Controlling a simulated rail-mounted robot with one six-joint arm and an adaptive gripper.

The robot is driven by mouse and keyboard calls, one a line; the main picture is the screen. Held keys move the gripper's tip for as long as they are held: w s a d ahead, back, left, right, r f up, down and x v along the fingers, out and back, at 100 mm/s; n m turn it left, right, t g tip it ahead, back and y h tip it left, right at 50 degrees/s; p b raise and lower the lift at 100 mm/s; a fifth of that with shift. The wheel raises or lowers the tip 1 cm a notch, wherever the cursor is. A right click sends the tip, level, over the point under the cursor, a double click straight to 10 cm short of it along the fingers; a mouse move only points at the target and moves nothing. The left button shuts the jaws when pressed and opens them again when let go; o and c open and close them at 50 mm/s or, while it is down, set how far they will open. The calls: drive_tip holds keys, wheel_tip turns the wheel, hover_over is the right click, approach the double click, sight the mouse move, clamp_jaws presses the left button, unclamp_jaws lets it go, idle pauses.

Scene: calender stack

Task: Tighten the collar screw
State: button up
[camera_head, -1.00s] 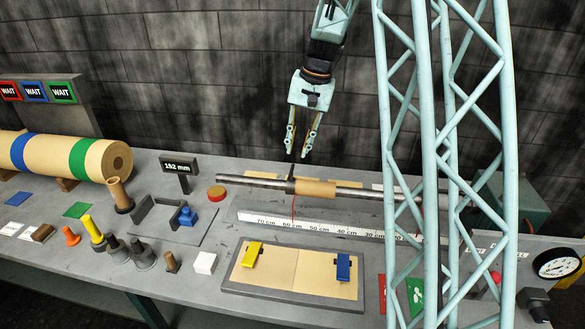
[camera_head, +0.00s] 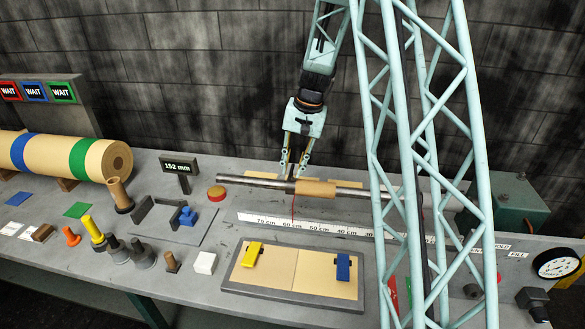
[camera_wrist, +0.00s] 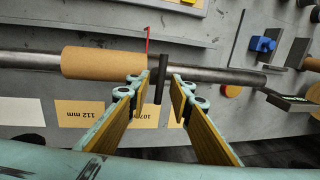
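The dark collar (camera_head: 291,186) sits on the horizontal steel shaft (camera_head: 243,181), at the left end of a tan cardboard core (camera_head: 316,188). A thin red pointer (camera_head: 293,208) hangs from the collar over the scale. A dark upright screw stem (camera_wrist: 160,80) stands at the collar. My gripper (camera_head: 291,167) points down just above the shaft. In the wrist view its two fingers (camera_wrist: 163,86) stand on either side of the stem, with narrow gaps showing, so it looks open. The screw's lower end and any finger contact are hard to make out.
A white centimetre scale (camera_head: 318,228) lies in front of the shaft. Nearer is a grey-framed tray (camera_head: 296,297) with yellow and blue clips. A display (camera_head: 180,166) reads 152 mm. Several plugs and blocks stand at left. My lattice column hides the shaft's right part.

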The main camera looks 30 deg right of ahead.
clamp_jaws()
drive_tip(key=shift+m, duration=0.5)
drive_tip(key=shift+s+m+t+h, duration=0.1)
drive_tip(key=shift+m+t+h, duration=0.25)
drive_tip(key=shift+m, duration=1.75)
unclamp_jaws()
